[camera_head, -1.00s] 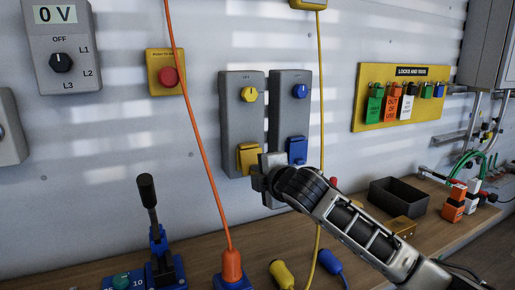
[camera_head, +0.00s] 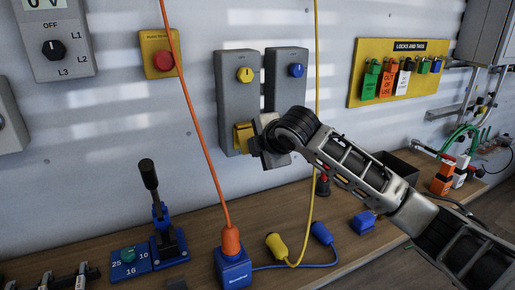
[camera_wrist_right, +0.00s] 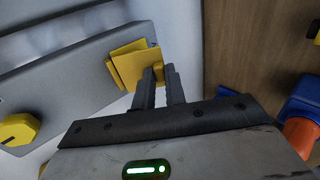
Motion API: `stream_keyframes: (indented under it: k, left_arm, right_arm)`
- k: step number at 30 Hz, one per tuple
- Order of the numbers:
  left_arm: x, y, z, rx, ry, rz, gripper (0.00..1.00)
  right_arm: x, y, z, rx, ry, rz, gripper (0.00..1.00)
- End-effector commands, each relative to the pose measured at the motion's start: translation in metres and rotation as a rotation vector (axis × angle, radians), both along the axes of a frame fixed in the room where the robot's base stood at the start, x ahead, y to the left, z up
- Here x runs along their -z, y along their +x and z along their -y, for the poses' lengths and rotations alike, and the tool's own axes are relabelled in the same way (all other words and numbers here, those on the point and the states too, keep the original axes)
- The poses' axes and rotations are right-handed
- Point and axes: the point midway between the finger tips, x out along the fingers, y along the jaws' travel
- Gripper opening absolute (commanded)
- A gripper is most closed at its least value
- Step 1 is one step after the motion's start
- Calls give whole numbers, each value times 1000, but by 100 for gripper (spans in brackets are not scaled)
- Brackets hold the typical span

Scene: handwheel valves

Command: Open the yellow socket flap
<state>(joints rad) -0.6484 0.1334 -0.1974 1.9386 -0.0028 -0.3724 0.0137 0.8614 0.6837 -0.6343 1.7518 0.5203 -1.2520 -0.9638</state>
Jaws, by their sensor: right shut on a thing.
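The yellow socket flap (camera_head: 241,134) is low on the left grey switch box (camera_head: 236,95), below its yellow knob (camera_head: 245,75). My right gripper (camera_head: 258,136) is at the flap's right side and hides part of it. In the right wrist view, the flap (camera_wrist_right: 130,66) shows as a yellow plate in front of another yellow plate. The fingertips of my right gripper (camera_wrist_right: 159,75) are closed on its edge. I cannot tell exactly how far the flap stands from the socket. My left gripper is not in view.
The right grey box with a blue knob (camera_head: 296,70) stands beside it; my right arm hides its lower part. An orange cable (camera_head: 191,110) hangs left of the boxes. Yellow and blue plugs (camera_head: 277,246) and a blue socket block (camera_head: 233,270) lie on the wooden bench below.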

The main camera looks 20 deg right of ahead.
Motion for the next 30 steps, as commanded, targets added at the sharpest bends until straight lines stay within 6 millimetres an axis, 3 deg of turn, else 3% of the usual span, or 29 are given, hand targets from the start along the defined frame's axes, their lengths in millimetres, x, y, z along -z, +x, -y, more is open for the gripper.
stream_keyframes:
  k: [6, 7, 9, 20, 26, 30]
  left_arm:
    - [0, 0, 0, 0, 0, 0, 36]
    - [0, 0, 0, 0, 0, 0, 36]
    - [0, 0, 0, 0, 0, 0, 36]
    - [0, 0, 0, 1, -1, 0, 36]
    - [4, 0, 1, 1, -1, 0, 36]
    - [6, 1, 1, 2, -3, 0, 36]
  right_arm:
    - [1, 0, 0, 2, -1, -1, 0]
    - [1, 0, 0, 2, -1, -1, 18]
    - [0, 0, 0, 2, -1, -1, 35]
    - [-2, -3, 1, 2, -1, 1, 35]
    - [-21, -29, 2, -1, -3, 5, 35]
    - [-41, -57, 3, 0, -3, 6, 35]
